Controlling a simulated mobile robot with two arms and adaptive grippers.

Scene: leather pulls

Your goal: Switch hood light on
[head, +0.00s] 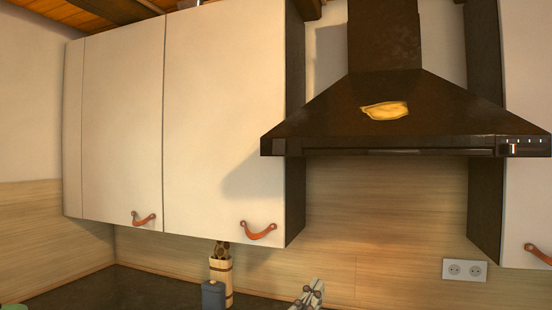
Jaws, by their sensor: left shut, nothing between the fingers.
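The dark range hood (330,118) hangs between the wall cabinets at the upper right. Its control strip (523,147) is at the right end of the front edge, with a row of small light marks and a small red-and-white piece. The hood light itself cannot be made out. My left gripper (314,290) is at the bottom edge, right of the middle. It is shut and empty, well below and left of the control strip, apart from the hood. My right gripper is not in view.
Pale cabinets (122,130) with leather pulls (258,231) hang left of the hood, and another pull (538,254) is at right. A utensil holder (221,270) and a blue-grey container (213,294) stand on the dark counter (130,290). A double socket (464,270) is on the wall.

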